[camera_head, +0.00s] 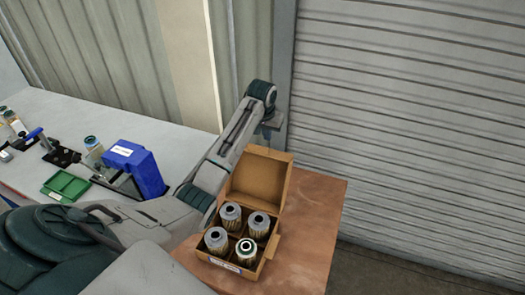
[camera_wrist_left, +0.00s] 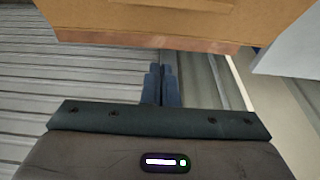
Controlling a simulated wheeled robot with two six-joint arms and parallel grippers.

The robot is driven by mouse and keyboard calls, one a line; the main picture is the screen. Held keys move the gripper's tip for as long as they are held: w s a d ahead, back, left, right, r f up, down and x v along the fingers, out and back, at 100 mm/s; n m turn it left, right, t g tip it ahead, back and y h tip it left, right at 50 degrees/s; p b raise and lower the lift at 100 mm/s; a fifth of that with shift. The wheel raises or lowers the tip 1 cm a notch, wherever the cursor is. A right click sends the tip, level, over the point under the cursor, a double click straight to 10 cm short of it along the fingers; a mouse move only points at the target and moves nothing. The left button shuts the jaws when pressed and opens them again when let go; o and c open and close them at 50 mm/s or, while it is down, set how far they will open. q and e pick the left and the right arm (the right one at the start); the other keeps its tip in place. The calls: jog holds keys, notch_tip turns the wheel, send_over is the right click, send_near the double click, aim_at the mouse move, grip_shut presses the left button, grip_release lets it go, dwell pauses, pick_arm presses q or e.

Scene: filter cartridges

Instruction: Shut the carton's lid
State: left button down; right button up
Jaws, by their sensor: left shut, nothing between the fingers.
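The carton (camera_head: 272,238) stands on the brown table and holds several filter cartridges (camera_head: 257,224) in its compartments. Its lid (camera_head: 259,178) is open and stands up at the back edge. My left gripper (camera_head: 267,137) is behind and above the lid's top edge in the head view; its fingers are mostly hidden there. In the left wrist view the fingers (camera_wrist_left: 161,86) are together with nothing between them, and a brown cardboard face (camera_wrist_left: 180,20) fills the top of the picture. I cannot tell whether the fingers touch the lid. My right gripper is not in view.
The brown table (camera_head: 315,210) has free room right of the carton. On the grey bench (camera_head: 60,115) at left are a blue bin (camera_head: 136,165), a green tray (camera_head: 66,185) and fixtures. A shutter wall (camera_head: 420,110) stands behind.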

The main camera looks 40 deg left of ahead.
aim_at(263, 149)
pick_arm(q)
jog(key=shift+f, duration=0.2)
jog(key=shift+s+b+x, duration=0.15)
jog(key=shift+b+x, duration=0.05)
jog(key=shift+x, duration=0.8)
jog(key=shift+s+b+x, duration=0.2)
jog(key=shift+x, duration=0.8)
jog(key=shift+d+f, duration=0.1)
jog(key=shift+s+d+p, duration=0.2)
jog(key=shift+s+p, duration=0.1)
jog(key=shift+s, duration=0.55)
jog(key=shift+s+d+p, duration=0.2)
jog(key=shift+s+p, duration=0.1)
jog(key=shift+s, duration=0.55)
jog(key=shift+s+r, duration=0.1)
jog(key=shift+r, duration=0.15)
